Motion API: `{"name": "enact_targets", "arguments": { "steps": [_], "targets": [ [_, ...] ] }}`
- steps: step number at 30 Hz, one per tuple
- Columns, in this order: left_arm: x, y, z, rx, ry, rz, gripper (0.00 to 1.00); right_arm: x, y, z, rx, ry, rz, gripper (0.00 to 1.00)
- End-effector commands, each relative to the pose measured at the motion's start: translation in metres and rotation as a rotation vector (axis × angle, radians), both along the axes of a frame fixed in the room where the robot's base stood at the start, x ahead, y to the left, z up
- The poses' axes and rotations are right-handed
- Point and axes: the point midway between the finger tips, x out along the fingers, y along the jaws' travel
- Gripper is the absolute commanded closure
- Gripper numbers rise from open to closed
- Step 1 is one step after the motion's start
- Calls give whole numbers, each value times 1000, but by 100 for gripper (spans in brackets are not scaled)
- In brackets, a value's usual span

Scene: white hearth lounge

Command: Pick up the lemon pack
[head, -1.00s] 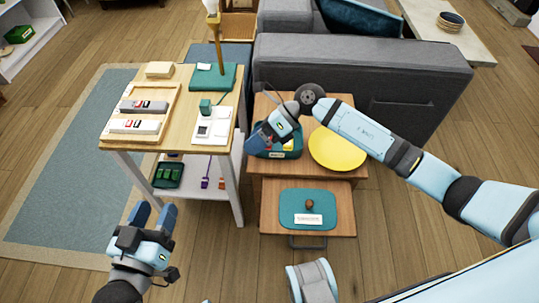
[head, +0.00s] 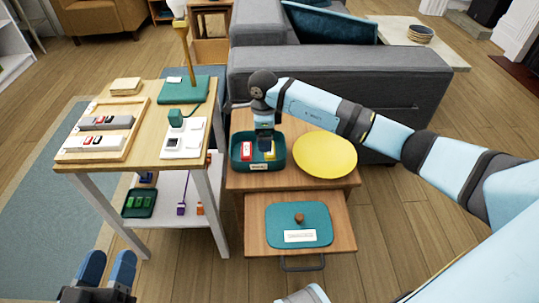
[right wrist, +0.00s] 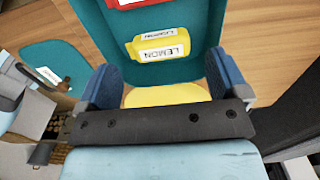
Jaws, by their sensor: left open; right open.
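The lemon pack (head: 269,149) is yellow with a white label and lies in a teal bin (head: 258,167) on the small wooden table. In the right wrist view its label reads LEMON on the pack (right wrist: 163,46). My right gripper (head: 265,132) is above the bin, pointing down and partly covering the pack. In the right wrist view the right gripper (right wrist: 160,68) is open, with the lemon pack beyond its fingertips and nothing held. My left gripper (head: 107,265) is open and empty at the lower left, far from the bin.
A red pack (head: 247,153) lies beside the lemon pack. A yellow plate (head: 325,155) stands right of the bin. An open drawer (head: 330,243) with a teal board (head: 285,225) is in front. A shelf table (head: 150,150) stands left; the grey sofa (head: 335,70) is behind.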

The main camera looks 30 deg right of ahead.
Motion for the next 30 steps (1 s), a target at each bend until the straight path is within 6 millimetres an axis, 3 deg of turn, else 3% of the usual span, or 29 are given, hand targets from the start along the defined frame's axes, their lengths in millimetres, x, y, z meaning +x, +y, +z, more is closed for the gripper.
{"name": "enact_targets", "arguments": {
  "steps": [5, 13, 23, 24, 28, 30],
  "targets": [
    [0, 0, -8, 10, 17, -6, 49, 0, 1, -14, 2, 0, 0, 7],
    [-1, -3, -39, 57, 101, -37, 49, -2, 0, -53, 3, 1, -1, 7],
    [-1, -3, -44, 69, 123, -46, 49, -2, -1, -61, 2, 0, 0, 7],
    [-1, -3, -44, 69, 123, -46, 49, -2, -1, -61, 2, 0, -1, 10],
    [-1, -3, -44, 69, 123, -46, 49, -2, -1, -61, 2, 0, -1, 40],
    [-1, -3, -44, 69, 123, -46, 49, -2, -1, -61, 2, 0, -1, 44]
  ]
}}
